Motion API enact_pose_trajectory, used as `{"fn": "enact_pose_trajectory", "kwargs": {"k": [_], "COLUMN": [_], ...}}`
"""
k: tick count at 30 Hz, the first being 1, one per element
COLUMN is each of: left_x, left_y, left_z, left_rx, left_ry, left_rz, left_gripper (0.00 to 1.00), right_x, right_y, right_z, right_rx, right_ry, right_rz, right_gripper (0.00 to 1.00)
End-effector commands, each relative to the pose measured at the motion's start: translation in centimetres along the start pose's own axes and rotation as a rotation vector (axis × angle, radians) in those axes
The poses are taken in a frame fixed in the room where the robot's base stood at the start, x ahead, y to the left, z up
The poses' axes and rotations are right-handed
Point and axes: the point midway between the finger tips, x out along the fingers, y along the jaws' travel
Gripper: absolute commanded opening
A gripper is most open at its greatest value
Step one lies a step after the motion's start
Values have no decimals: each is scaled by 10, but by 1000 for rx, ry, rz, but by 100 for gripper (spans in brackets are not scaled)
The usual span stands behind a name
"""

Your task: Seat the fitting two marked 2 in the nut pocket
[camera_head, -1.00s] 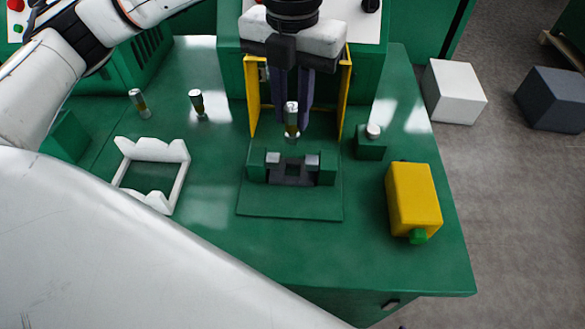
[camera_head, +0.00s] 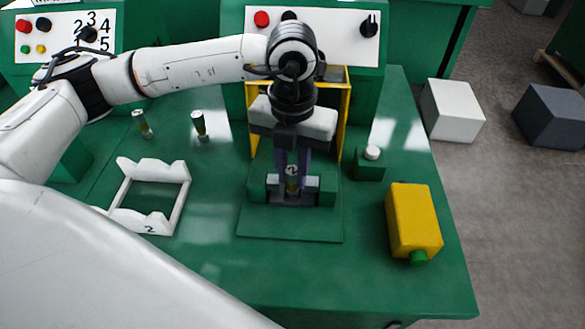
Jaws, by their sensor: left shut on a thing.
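My left gripper (camera_head: 293,178) points down over the green fixture in the middle of the bench. It is shut on the fitting marked 2 (camera_head: 292,171), a small part with a pale top and a darker brassy lower part. The fitting is upright between the grey blocks of the nut pocket (camera_head: 291,197). Its lower end is hidden, so I cannot tell whether it touches the bottom. My right gripper is not in view.
Two other fittings (camera_head: 199,125) and (camera_head: 142,123) stand at the left. A white frame marked 2 (camera_head: 180,208) lies nearer. A yellow guard (camera_head: 345,125) stands behind the fixture. A green block with a white button (camera_head: 371,164) and a yellow box (camera_head: 412,220) are right. The front bench is clear.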

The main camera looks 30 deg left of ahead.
Motion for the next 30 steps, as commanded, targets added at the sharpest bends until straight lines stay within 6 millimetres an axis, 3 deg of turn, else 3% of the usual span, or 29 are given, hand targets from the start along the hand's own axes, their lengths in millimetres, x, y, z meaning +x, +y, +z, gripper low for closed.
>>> {"fn": "enact_pose_trajectory", "kwargs": {"k": [5,6,9,22,30], "left_x": [4,4,3,-6,-61], "left_y": [0,0,0,0,-1], "left_z": [0,0,0,1,1], "left_rx": [0,0,0,0,2], "left_ry": [0,0,0,-3,-5], "left_rz": [0,0,0,-1,-3], "left_gripper": [0,22,38,39,39], "right_x": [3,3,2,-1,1], "right_y": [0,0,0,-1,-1], "right_z": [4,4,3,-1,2], "right_rx": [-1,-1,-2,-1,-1], "right_ry": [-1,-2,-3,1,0], "right_rz": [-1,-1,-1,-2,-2], "right_gripper": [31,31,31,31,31]}}
